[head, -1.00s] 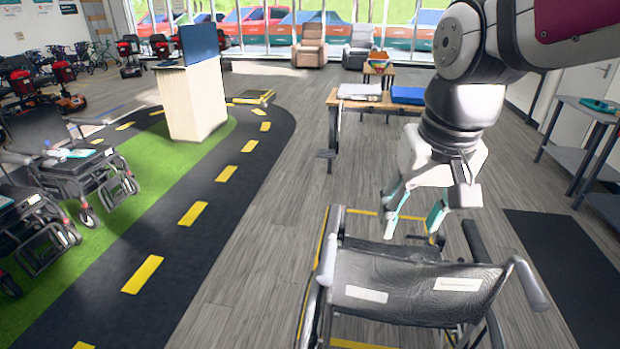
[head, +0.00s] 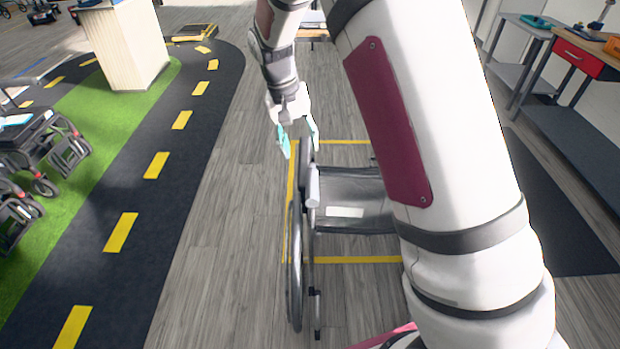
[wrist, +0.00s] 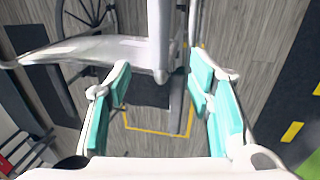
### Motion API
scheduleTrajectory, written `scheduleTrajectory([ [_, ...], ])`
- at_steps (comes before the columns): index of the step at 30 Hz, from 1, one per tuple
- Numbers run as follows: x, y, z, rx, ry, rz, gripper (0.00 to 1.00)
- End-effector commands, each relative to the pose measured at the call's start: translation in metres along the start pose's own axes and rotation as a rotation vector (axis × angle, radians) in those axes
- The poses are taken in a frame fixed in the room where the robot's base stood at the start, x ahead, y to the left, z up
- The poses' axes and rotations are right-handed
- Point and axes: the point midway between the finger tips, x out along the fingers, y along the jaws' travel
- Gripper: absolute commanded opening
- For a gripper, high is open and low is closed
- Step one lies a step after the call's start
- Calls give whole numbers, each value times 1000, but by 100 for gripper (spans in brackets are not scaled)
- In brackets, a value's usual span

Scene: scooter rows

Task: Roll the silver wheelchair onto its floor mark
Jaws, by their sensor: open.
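The wheelchair (head: 350,185) has a black backrest with a white label, grey push handles and a large left wheel (head: 297,265). My arm hides its right side. A yellow floor outline (head: 345,260) shows under and around it. The left wheel overlaps the outline's left line, and its near part extends past the near line. My gripper (head: 299,142) is open at the chair's front left, by the left armrest. In the wrist view, the teal fingers (wrist: 160,75) are apart with a pale frame bar (wrist: 160,35) between or beyond them; contact cannot be told. The outline (wrist: 160,134) shows below.
A black path with yellow dashes (head: 156,165) and a green strip lie left, with parked mobility chairs (head: 60,150). A pale counter (head: 125,45) stands at the back left. A dark mat (head: 570,220) and a red-drawer bench (head: 580,60) are right. Bare floor lies between path and chair.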

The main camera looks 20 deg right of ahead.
Motion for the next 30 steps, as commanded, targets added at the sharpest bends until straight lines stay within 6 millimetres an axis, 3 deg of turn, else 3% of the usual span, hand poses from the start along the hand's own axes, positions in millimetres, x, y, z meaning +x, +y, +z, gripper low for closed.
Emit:
scheduleTrajectory([
  [18,108,1,2,-1,-3,1,48],
  [24,127,1,1,-1,-2,0,48],
  [30,132,0,1,-1,0,-1,48],
])
